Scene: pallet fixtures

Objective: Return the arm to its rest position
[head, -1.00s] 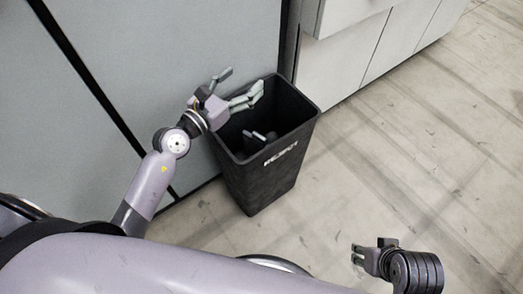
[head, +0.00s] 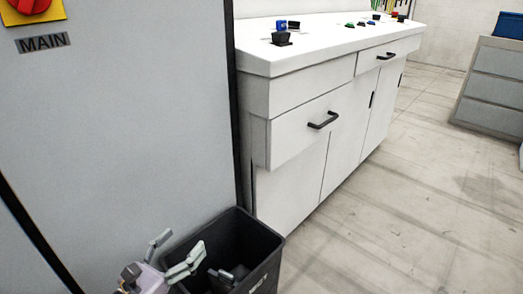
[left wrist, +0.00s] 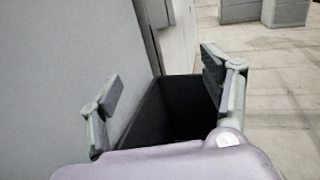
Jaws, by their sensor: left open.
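My left gripper (head: 176,256) is at the bottom of the head view, at the left rim of a black bin (head: 265,246). Its fingers are spread apart with nothing between them. In the left wrist view the two fingers (left wrist: 165,105) stand wide on either side of the bin's opening, and the bin's dark inner wall (left wrist: 178,100) shows between them. A dark object (head: 232,274) lies inside the bin; its shape is hard to tell. My right gripper is outside both current views.
A grey cabinet (head: 120,130) with a red and yellow main switch (head: 32,8) stands close behind the bin. A white counter (head: 300,125) with drawers and small coloured items is to its right. Open floor (head: 400,220) lies at the right; a grey drawer unit (head: 490,90) stands farther back.

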